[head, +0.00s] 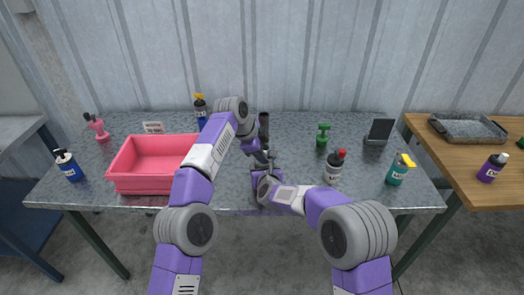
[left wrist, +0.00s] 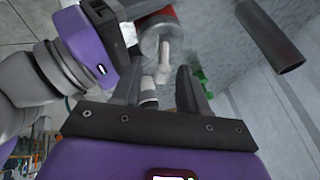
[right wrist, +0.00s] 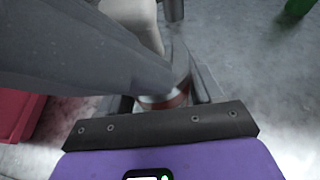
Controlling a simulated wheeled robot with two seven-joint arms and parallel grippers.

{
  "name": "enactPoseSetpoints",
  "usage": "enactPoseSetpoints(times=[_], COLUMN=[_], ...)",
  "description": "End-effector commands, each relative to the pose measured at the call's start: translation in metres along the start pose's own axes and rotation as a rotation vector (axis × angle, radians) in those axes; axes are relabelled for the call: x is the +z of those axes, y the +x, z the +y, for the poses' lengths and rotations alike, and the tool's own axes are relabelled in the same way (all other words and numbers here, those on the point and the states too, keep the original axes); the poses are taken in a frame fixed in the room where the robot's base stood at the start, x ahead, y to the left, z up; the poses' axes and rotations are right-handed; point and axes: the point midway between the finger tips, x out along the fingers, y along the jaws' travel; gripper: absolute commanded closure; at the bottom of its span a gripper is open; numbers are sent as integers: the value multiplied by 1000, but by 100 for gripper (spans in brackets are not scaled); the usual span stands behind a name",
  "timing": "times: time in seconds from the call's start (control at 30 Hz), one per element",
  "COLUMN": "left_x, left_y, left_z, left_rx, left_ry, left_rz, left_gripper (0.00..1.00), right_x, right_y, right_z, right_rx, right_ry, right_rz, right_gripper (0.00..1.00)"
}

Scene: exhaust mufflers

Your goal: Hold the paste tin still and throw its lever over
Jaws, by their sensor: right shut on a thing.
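The paste tin (left wrist: 160,32), with a red side and a silver end, shows at the top of the left wrist view. A pale lever (left wrist: 164,58) sticks out from it. My left gripper (left wrist: 160,78) is open, its fingers spread near the lever's free end, with no clear contact. In the right wrist view the tin (right wrist: 168,98) sits between the fingers of my right gripper (right wrist: 165,88), which is shut on it. A dark grey part of my left gripper covers much of the tin there. In the head view my arms mostly hide the tin.
A dark upright cylinder (head: 264,128) stands close behind the grippers. A pink bin (head: 125,178) is to the left. Bare table (head: 290,140) lies between.

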Motion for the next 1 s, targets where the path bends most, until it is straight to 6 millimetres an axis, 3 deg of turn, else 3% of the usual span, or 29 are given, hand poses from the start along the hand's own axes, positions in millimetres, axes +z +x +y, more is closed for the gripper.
enactPoseSetpoints(times=[0.3, 0.7, 1.0], left_x=[1, 1, 11], left_y=[-4, -53, -59], left_z=[-1, 0, 6], left_rx=[-4, -2, -1], left_ry=[-1, 0, -1], left_rz=[-1, 0, 0], left_gripper=[57, 57, 57], right_x=[0, 0, 0], right_y=[0, 0, 0], right_z=[-2, -2, -2], right_rx=[-4, -5, -5], right_ry=[1, 1, 1], right_rz=[-1, -1, 0], right_gripper=[69, 69, 69])
